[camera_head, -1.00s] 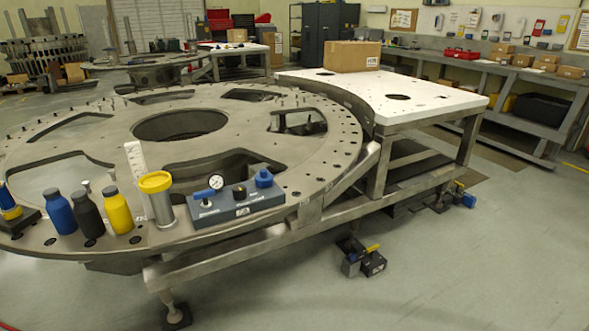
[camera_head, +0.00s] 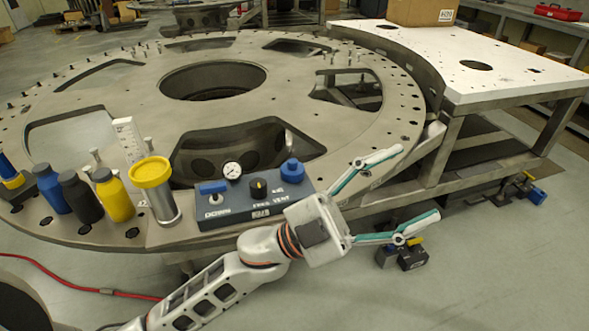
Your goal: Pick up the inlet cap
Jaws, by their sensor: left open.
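A blue cap (camera_head: 292,171), which looks like the inlet cap, sits on the right end of a dark blue-grey control box (camera_head: 240,205). The box stands on the near edge of the large round metal plate (camera_head: 110,122). My left gripper (camera_head: 420,183) is in front and to the right of the box. Its two teal-lined fingers are spread wide and empty, pointing right, apart from the cap. My right gripper is not in view.
The box also carries a gauge (camera_head: 232,171), a black knob (camera_head: 258,187) and a blue lever (camera_head: 212,188). A yellow-topped metal cylinder (camera_head: 152,172) and several bottles (camera_head: 112,196) stand to its left. A white table (camera_head: 510,78) with a cardboard box (camera_head: 422,11) adjoins the plate.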

